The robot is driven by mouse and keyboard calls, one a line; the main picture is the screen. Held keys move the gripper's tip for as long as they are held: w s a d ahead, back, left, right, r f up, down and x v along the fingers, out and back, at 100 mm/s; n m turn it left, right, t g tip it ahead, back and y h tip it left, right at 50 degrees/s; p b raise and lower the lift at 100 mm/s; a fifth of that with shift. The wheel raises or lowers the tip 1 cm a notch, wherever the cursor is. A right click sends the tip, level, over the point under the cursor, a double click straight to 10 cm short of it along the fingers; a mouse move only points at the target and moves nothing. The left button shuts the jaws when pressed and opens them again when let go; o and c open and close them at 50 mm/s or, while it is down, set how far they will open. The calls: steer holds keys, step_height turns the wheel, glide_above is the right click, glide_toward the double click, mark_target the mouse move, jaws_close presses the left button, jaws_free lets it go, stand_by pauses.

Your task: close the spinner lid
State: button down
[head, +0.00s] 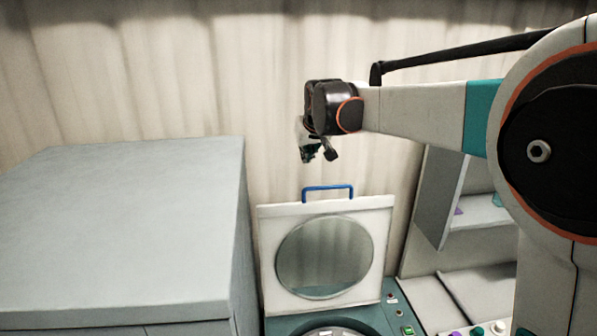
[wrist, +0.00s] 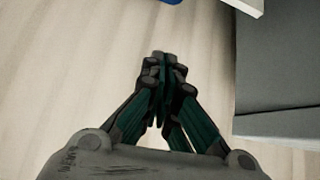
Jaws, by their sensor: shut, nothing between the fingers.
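The spinner lid (head: 269,236) stands upright and open in the head view, a white square panel with a round clear window and a blue handle (head: 328,188) on its top edge. It is hinged at the back of the teal spinner (head: 388,325), whose round opening is partly cut off at the bottom. My gripper (head: 320,157) hangs above the handle, apart from it, with nothing held. In the wrist view my gripper (wrist: 160,62) has its fingers together. A bit of the blue handle (wrist: 170,1) and the lid's white corner show at the top edge there.
A large grey cabinet (head: 120,230) stands left of the spinner, its top at a height above the lid's handle. A shelf unit (head: 436,195) stands to the right. A pale wavy wall (head: 180,90) is behind. The spinner's front has a green button (head: 408,330).

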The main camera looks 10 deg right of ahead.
steer(key=w+f+p, duration=0.2)
steer(key=w+f, duration=0.1)
steer(key=f, duration=0.6)
stand_by(0.4)
steer(key=shift+s, duration=0.1)
